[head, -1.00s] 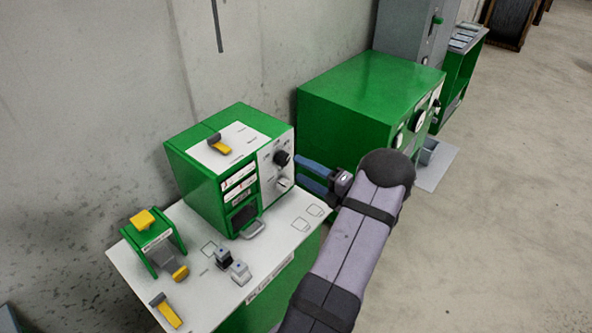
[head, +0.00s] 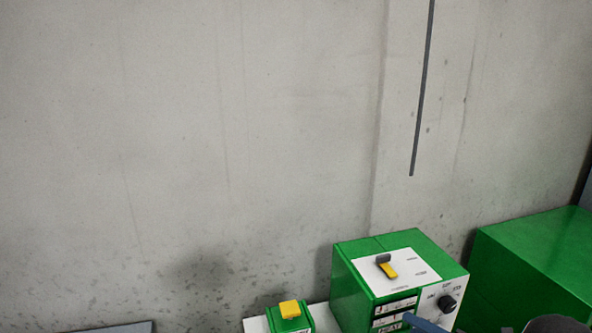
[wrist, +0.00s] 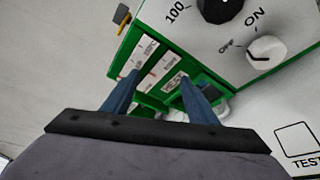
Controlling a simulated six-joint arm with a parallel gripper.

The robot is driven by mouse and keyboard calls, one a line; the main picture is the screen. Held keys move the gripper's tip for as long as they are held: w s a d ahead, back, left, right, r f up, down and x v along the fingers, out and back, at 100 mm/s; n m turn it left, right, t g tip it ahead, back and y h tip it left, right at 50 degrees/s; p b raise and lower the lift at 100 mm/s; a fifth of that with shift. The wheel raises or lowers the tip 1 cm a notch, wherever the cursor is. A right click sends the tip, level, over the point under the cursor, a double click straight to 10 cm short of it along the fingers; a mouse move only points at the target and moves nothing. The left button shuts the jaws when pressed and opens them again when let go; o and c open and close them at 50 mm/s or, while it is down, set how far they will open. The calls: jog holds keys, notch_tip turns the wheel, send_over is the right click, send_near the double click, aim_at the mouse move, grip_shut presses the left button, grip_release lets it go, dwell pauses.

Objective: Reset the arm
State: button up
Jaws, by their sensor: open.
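My gripper (wrist: 160,82) shows in the wrist view with its two blue fingers apart and nothing between them. The fingers point at the labelled front of a green machine box (wrist: 172,68). In the head view only a bit of a blue finger shows at the bottom edge, in front of the same green box (head: 375,290). Most of my arm is out of the head view. I cannot tell whether the fingers touch the box. No blue cable can be made out.
The box's white panel carries a black knob (wrist: 222,8) and a white ON/OFF knob (wrist: 266,50). A yellow lever (head: 388,270) is on its top. A smaller yellow-topped device (head: 290,311) stands left. A larger green cabinet (head: 530,262) stands right. A concrete wall (head: 200,130) is behind.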

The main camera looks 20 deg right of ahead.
jog(key=s+a+f+n+g+y, duration=0.2)
jog(key=a+n+g+y, duration=0.2)
jog(key=a+n+g, duration=1.1)
jog(key=s+a+n+h, duration=0.4)
jog(key=s+a+n, duration=0.2)
jog(key=n, duration=0.9)
jog(key=s+a+f+n+h, duration=0.1)
jog(key=s+a+n+h, duration=0.4)
jog(key=a+n, duration=0.4)
jog(key=s+n, duration=0.1)
jog(key=n, duration=0.5)
jog(key=shift+s+f, duration=0.15)
jog(key=shift+s, duration=0.05)
notch_tip(320, 180, down, 11)
jog(key=b, duration=1)
jog(key=shift+r+b, duration=0.2)
jog(key=shift+b, duration=0.15)
